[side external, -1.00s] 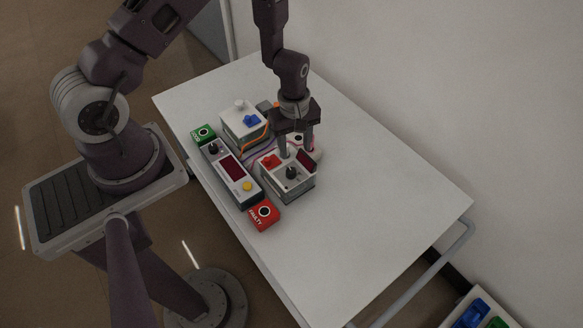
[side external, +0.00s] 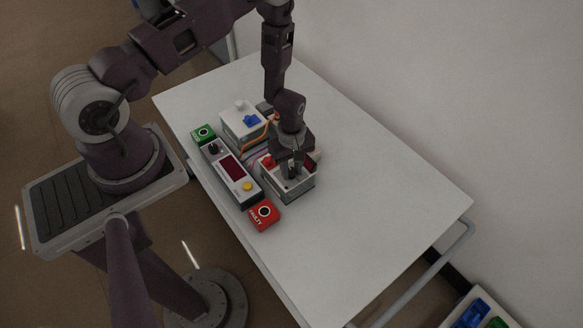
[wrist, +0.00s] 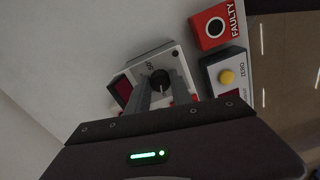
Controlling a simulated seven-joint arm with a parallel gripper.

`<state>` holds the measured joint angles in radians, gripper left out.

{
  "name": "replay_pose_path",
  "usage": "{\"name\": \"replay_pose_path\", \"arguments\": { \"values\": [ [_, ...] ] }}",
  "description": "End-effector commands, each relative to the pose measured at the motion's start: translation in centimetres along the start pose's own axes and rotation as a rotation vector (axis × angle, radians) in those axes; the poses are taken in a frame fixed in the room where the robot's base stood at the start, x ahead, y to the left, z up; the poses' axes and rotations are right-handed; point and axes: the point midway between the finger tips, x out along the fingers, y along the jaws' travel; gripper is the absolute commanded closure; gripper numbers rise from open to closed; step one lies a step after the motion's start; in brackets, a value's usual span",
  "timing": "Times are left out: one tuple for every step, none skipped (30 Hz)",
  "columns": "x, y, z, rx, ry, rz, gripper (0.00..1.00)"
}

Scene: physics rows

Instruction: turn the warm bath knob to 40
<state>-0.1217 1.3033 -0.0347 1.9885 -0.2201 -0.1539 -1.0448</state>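The warm bath (side external: 290,190) is a white-topped box with a dark red display and a red part on top. It stands on the table right of the long control unit. Its black knob (wrist: 160,78) shows in the wrist view between my fingertips; in the side view my fingers largely cover it. My gripper (side external: 293,170) points down over the box, and in the wrist view my gripper (wrist: 161,82) has its fingers apart, one on each side of the knob. I see no clear contact. The printed marks by the knob are too small to read surely.
A long control unit (side external: 245,190) with a red display, yellow button and black knob lies beside the bath. A red FAULTY block (side external: 264,215), a green block (side external: 203,132) and a white box with a blue part (side external: 239,128) stand close by. The table's right side (side external: 375,215) is clear.

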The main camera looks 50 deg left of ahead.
Motion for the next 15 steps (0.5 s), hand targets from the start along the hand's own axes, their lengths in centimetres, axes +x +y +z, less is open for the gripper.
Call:
{"name": "replay_pose_path", "arguments": {
  "values": [
    [-0.02, 0.01, 0.00, 0.000, 0.000, 0.000, 0.97],
    [-0.02, 0.01, 0.00, 0.000, 0.000, 0.000, 1.00],
    [-0.02, 0.01, 0.01, 0.000, 0.000, 0.000, 1.00],
    [-0.02, 0.01, 0.01, 0.000, 0.000, 0.000, 1.00],
    [-0.03, 0.01, 0.01, 0.001, 0.000, 0.000, 1.00],
    [-0.03, 0.01, 0.01, 0.002, 0.000, 0.000, 1.00],
    [-0.03, 0.01, 0.01, 0.004, 0.000, 0.000, 1.00],
    [-0.03, 0.01, 0.01, 0.007, 0.000, 0.000, 1.00],
    [-0.04, 0.01, 0.01, 0.013, 0.000, 0.000, 1.00],
    [-0.04, 0.01, 0.01, 0.019, 0.000, 0.000, 1.00],
    [-0.04, 0.01, 0.01, 0.027, 0.000, 0.000, 1.00],
    [-0.04, 0.01, 0.01, 0.040, 0.000, 0.000, 1.00],
    [-0.04, 0.01, 0.02, 0.052, 0.000, 0.000, 1.00],
    [-0.05, 0.00, 0.02, 0.066, 0.000, 0.000, 1.00],
    [-0.05, 0.00, 0.01, 0.087, 0.000, 0.000, 1.00]
  ]
}}
